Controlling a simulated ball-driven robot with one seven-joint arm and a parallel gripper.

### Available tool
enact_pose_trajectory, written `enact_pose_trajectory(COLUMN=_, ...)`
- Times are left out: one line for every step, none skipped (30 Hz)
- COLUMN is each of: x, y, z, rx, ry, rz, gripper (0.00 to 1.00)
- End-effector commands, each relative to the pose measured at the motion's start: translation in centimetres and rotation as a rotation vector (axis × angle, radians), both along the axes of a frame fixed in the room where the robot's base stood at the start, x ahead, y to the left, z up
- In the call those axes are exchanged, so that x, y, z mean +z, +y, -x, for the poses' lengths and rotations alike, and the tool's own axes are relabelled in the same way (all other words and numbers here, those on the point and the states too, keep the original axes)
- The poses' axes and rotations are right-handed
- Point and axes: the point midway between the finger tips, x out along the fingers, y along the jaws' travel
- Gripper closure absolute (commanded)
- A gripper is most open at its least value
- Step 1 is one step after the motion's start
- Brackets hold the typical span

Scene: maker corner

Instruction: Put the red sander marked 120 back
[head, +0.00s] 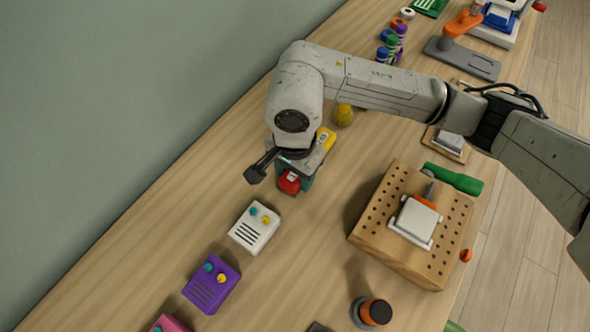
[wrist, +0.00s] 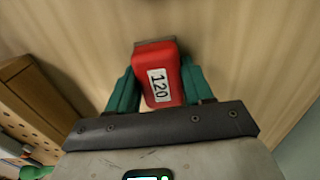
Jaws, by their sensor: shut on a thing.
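The red sander (wrist: 170,60) shows in the wrist view with a white label reading 120. My gripper (wrist: 157,88) has its green fingers on either side of it and is shut on it. In the head view the red sander (head: 289,183) shows below my gripper (head: 294,175), partly hidden by the wrist. It is over the wooden bench; whether it touches the top is hard to tell. A yellow thing with a pale label (head: 326,138), maybe another sander, is just behind my gripper.
A white box (head: 255,228) and a purple box (head: 211,284) with knobs stand in front of my gripper. A wooden block with holes (head: 375,225) stands to the right, with a green-handled tool (head: 455,178) behind it. Bare bench lies between the boxes and the block.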

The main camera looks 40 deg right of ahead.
Motion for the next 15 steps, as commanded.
enact_pose_trajectory(x=0.01, y=0.00, z=0.00, rx=0.000, ry=0.000, rz=0.000, gripper=0.78)
enact_pose_trajectory(x=-0.04, y=0.00, z=0.00, rx=0.000, ry=0.000, rz=0.000, gripper=0.78)
enact_pose_trajectory(x=-0.14, y=0.00, z=0.00, rx=0.000, ry=0.000, rz=0.000, gripper=0.78)
enact_pose_trajectory(x=-0.24, y=-0.01, z=0.00, rx=0.000, ry=0.000, rz=0.001, gripper=0.78)
enact_pose_trajectory(x=-0.32, y=-0.01, z=0.00, rx=0.000, ry=0.000, rz=0.001, gripper=0.78)
enact_pose_trajectory(x=-0.40, y=0.00, z=0.00, rx=0.000, ry=0.000, rz=0.001, gripper=0.78)
enact_pose_trajectory(x=-0.36, y=0.01, z=0.00, rx=0.000, ry=0.000, rz=0.001, gripper=0.48)
enact_pose_trajectory(x=-0.27, y=0.02, z=0.01, rx=0.000, ry=0.000, rz=0.000, gripper=0.45)
enact_pose_trajectory(x=-0.25, y=0.02, z=0.01, rx=0.000, ry=0.000, rz=0.000, gripper=0.42)
enact_pose_trajectory(x=-0.25, y=0.02, z=0.01, rx=0.000, ry=0.000, rz=0.000, gripper=0.39)
enact_pose_trajectory(x=-0.25, y=0.01, z=0.02, rx=0.000, ry=0.000, rz=0.000, gripper=0.36)
enact_pose_trajectory(x=-0.25, y=0.01, z=0.02, rx=0.000, ry=0.000, rz=0.000, gripper=0.32)
enact_pose_trajectory(x=-0.24, y=0.01, z=0.02, rx=0.000, ry=0.000, rz=0.000, gripper=0.29)
enact_pose_trajectory(x=-0.24, y=0.01, z=0.02, rx=0.000, ry=0.000, rz=0.000, gripper=0.26)
enact_pose_trajectory(x=-0.24, y=0.01, z=0.02, rx=0.000, ry=0.000, rz=0.000, gripper=0.24)
